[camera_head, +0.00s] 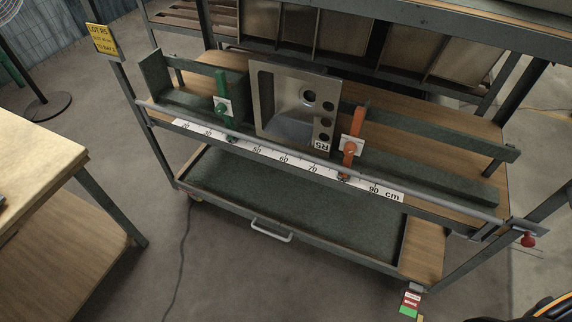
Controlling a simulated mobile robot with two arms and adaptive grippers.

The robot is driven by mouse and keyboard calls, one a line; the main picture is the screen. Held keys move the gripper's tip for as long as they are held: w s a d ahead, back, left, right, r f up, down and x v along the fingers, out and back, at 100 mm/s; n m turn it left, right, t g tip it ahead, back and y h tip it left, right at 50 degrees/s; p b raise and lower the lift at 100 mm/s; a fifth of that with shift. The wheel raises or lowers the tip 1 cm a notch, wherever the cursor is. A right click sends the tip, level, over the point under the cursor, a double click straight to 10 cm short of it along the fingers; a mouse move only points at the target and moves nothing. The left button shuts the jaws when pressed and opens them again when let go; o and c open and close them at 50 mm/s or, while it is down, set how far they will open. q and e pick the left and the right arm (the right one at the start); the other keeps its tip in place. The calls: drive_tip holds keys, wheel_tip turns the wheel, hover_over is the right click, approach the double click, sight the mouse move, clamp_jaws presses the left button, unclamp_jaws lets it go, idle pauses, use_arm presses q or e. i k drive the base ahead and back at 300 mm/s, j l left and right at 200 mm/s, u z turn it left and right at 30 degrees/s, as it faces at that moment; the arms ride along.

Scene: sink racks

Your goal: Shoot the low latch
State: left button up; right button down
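A grey rod (440,201) runs along the front of the rack's upper shelf. At its right end a red ball knob (528,241) sits at a small metal fitting by the right post. This may be a latch; I cannot tell how its bolt stands. A low drawer or tray (290,200) with a pale handle (271,231) is beneath the shelf. A red, white and green tag (409,302) is at the lower right corner of the rack. I cannot make out a separate latch there. Neither gripper shows in the head view.
A steel sink (275,90) stands on the shelf between a green stop (222,98) and an orange stop (351,148), behind a centimetre scale (283,158). A wooden table (40,165) is at the left, a fan stand (47,106) behind it. Floor in front is open, with a cable.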

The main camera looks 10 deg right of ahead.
sight(527, 241)
drive_tip(key=z, duration=2.45)
